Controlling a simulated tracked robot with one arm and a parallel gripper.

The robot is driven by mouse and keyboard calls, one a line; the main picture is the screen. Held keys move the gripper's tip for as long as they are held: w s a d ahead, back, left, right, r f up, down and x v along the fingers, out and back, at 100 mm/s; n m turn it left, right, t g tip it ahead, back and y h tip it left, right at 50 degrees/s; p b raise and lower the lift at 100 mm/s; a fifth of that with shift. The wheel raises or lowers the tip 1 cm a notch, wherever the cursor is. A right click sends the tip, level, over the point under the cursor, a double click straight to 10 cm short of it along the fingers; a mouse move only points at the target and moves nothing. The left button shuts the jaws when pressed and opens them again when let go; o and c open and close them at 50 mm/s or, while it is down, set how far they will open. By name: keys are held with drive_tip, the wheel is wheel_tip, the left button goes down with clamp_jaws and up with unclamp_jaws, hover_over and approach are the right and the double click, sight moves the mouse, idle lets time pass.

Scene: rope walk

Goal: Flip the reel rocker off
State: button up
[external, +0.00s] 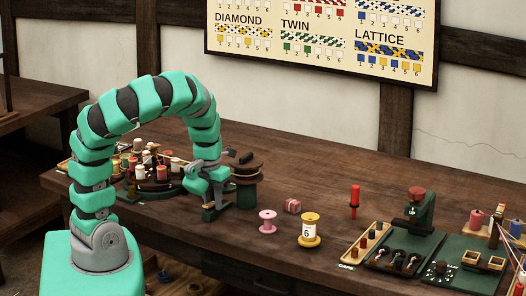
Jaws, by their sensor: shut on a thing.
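My gripper (211,195) reaches down at the left end of the bench, at the left side of a dark green reel (246,193) with a brown top and a black crank. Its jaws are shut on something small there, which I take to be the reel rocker. The rocker itself is hidden by the jaws and too small to make out, so I cannot tell which way it is tipped. A pale cord (174,158) runs toward the gripper from the left.
A pink spool (268,222), a pink block (292,206), a yellow spool (309,231) and a red tool (355,200) stand to the right. Green trays fill the right end. The bench behind is clear.

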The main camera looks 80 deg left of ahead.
drive_tip(key=shift+s+d+r+p, duration=0.1)
drive_tip(key=shift+d+r+p, duration=0.15)
drive_tip(key=shift+p, duration=0.55)
clamp_jaws()
drive_tip(key=shift+a+f+t+y+b, duration=0.15)
drive_tip(key=shift+t+y+b, duration=0.2)
drive_tip(key=shift+t+y, duration=0.25)
drive_tip(key=shift+s+f+t+y+b, duration=0.1)
drive_tip(key=shift+t+y+b, duration=0.2)
drive_tip(key=shift+b, duration=1.75)
drive_tip(key=t+y+b, duration=0.1)
drive_tip(key=b, duration=0.3)
drive_tip(key=shift+s+d+b, duration=0.15)
drive_tip(key=shift+d+b, duration=0.05)
drive_tip(key=shift+b, duration=0.1)
drive_tip(key=shift+r+y+b, duration=0.3)
drive_tip(key=shift+b, duration=0.1)
drive_tip(key=o, duration=0.9)
unclamp_jaws()
drive_tip(key=shift+s, duration=0.1)
drive_tip(key=shift+c, duration=0.2)
